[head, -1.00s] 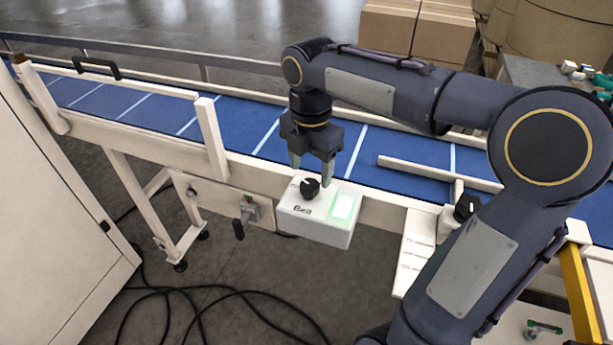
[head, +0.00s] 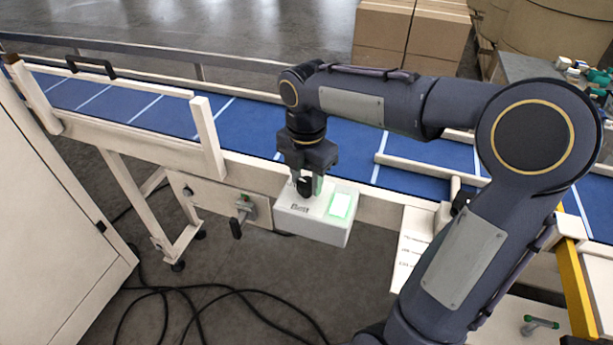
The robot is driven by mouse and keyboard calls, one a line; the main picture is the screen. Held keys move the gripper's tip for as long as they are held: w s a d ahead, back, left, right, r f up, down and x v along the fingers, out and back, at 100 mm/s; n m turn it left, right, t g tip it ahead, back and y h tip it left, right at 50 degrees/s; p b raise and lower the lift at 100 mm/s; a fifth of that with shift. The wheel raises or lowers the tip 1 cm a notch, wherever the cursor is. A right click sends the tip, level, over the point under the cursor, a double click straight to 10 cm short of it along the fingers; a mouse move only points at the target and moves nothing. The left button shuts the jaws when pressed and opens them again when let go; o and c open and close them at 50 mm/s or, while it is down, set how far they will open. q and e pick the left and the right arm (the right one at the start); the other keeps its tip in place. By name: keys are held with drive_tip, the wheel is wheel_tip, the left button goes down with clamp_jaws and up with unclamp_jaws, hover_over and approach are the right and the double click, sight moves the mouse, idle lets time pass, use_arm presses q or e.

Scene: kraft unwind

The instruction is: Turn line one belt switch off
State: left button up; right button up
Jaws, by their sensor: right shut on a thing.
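The belt switch is a black knob (head: 304,187) on top of a white box (head: 312,226) fixed to the near side of the conveyor. The box carries some lettering and a lit green lamp (head: 341,205) beside the knob. My right gripper (head: 306,186) points down over the box and is shut on the knob, with a finger on either side. The lettering is too small to read surely, and the fingers partly hide the knob. My left gripper is not in view.
A blue belt (head: 250,130) with white cross lines runs behind the box. A handle (head: 240,217) sticks out left of the box. Black cables (head: 200,290) lie on the floor below. A white cabinet (head: 50,220) stands at left, cardboard boxes (head: 412,35) behind.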

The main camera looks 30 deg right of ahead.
drive_tip(key=shift+m, duration=0.3)
drive_tip(key=m, duration=0.2)
drive_tip(key=shift+m+p, duration=0.3)
drive_tip(key=shift+p, duration=0.05)
drive_tip(key=m, duration=0.3)
drive_tip(key=shift+m, duration=0.3)
drive_tip(key=m, duration=0.3)
drive_tip(key=shift+m+p, duration=0.3)
drive_tip(key=shift+p, duration=0.05)
drive_tip(key=shift+m, duration=1.8)
drive_tip(key=o, duration=1)
drive_tip(key=shift+c, duration=0.2)
